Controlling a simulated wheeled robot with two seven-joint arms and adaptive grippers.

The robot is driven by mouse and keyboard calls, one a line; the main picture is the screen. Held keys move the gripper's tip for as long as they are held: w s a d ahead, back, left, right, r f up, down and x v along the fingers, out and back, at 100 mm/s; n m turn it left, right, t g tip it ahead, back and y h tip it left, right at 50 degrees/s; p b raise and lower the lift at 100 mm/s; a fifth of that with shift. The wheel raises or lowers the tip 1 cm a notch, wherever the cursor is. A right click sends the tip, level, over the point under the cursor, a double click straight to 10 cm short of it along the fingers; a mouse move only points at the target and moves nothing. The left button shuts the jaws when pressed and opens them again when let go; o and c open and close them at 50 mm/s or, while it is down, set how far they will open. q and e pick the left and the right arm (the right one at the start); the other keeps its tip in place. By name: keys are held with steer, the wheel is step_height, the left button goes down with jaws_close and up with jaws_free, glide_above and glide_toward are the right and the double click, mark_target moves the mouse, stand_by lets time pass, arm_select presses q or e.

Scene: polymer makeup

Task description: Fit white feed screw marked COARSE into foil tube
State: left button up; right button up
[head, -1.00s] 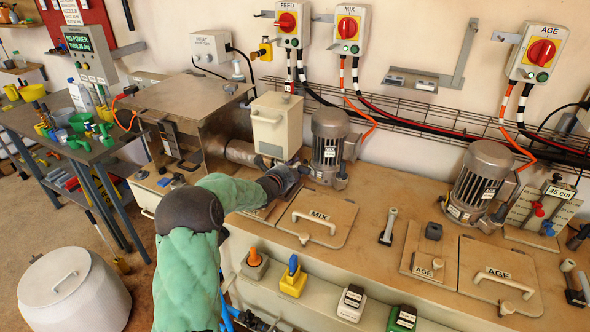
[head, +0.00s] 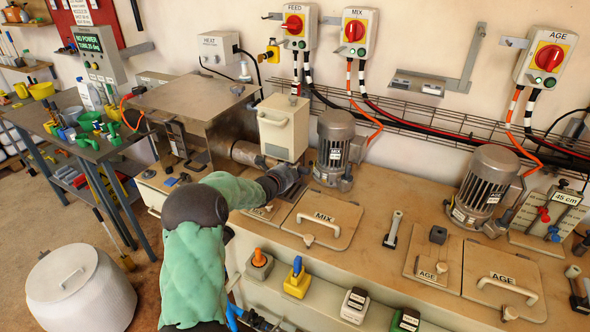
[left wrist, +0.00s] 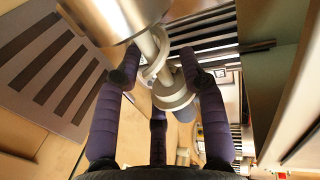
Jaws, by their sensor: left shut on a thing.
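The white feed screw (left wrist: 176,92) shows in the left wrist view between the dark fingers of my left gripper (left wrist: 160,85), which is shut on it. The screw's upper end meets the end of a shiny metal cylinder (left wrist: 115,18), which looks like the foil tube; I cannot tell how far in it is. In the head view the foil tube (head: 247,153) sticks out of the right side of the metal box. My left gripper (head: 283,178) is by its right end, under the cream hopper. The screw and its COARSE mark cannot be made out there. My right gripper is not in view.
The cream hopper (head: 284,125) stands just above the gripper, and the MIX motor (head: 335,150) is close on the right. The MIX lid (head: 320,218) lies in front. The metal box (head: 195,105) is on the left. The bench is clear around the small upright post (head: 392,230).

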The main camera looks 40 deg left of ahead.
arm_select(q)
steer(key=shift+s+a+r+p, duration=0.1)
steer(key=shift+s+a+p, duration=0.15)
steer(key=shift+a, duration=0.3)
steer(key=shift+s+a+p, duration=0.1)
steer(key=shift+a+p, duration=0.2)
steer(key=shift+a, duration=0.25)
steer(key=o, duration=1.3)
steer(key=shift+s+a, duration=0.1)
steer(key=shift+d+v, duration=0.15)
steer(key=shift+v, duration=2.8)
steer(key=shift+d+v, duration=0.2)
steer(key=shift+v, duration=2.75)
